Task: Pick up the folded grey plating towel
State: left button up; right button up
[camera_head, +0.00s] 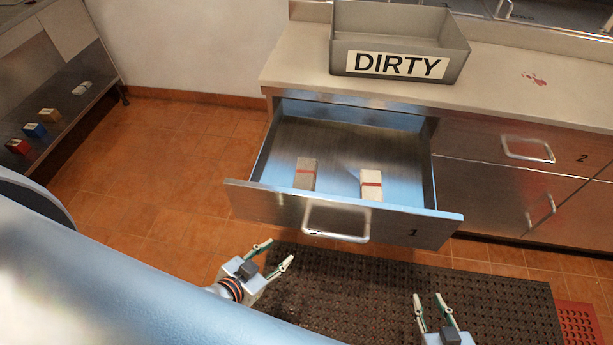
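Two small folded towels with red bands lie in the open drawer. The left one, a duller grey-beige folded towel (306,172), lies near the drawer's front panel. The right one, a whiter folded towel (371,184), lies to its right with a gap between them. My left gripper (281,251) is open and empty, in front of the drawer and below its front panel in the picture. My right gripper (428,298) is open and empty, further right and lower in the picture. Neither gripper touches a towel.
The drawer (345,137), marked 1, is pulled out with its handle (336,222) in front. A grey tub (458,52) labelled DIRTY stands on the counter (290,72), near a red stain. A dark mat (330,290) covers the floor. A shelf (62,120) at left holds several small items.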

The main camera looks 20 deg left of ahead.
aim_at(305, 172)
jog(key=j+z, duration=0.2)
jog(key=j, duration=0.25)
jog(key=k+j+z, duration=0.25)
jog(key=j, duration=0.2)
jog(key=j+z, duration=0.2)
jog(key=j, duration=0.25)
jog(key=k+j+z, duration=0.2)
jog(key=j, duration=0.2)
jog(key=i, duration=0.1)
